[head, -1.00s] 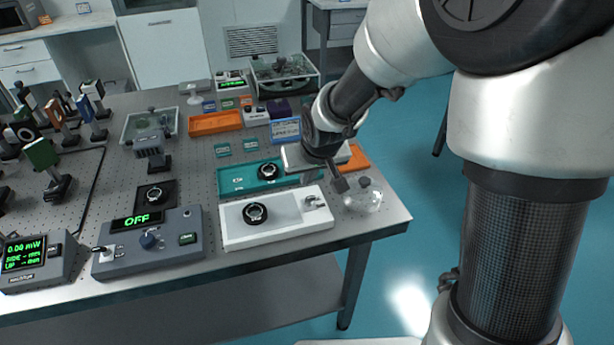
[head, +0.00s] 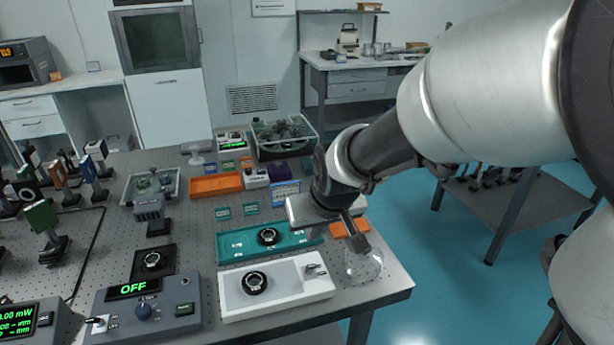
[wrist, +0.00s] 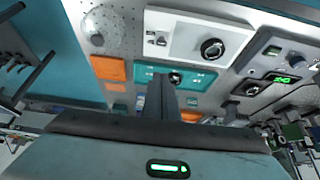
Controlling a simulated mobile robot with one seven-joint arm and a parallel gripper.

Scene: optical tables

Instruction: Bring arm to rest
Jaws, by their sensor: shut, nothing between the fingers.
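My gripper (head: 357,236) is above the right part of the optical table (head: 392,283), near its right edge. It is shut and holds nothing. In the head view it overlaps the area behind a small clear glass vessel (head: 364,264). In the wrist view the shut fingers (wrist: 163,98) point toward a teal tray (wrist: 200,80). My arm reaches in from the right side of the head view.
A white tray (head: 290,303) with a black round mount lies at the front. A teal tray (head: 235,247) and an orange tray (head: 215,186) lie behind it. A grey control box (head: 165,310) reads OFF. Blue floor (head: 440,250) is open on the right.

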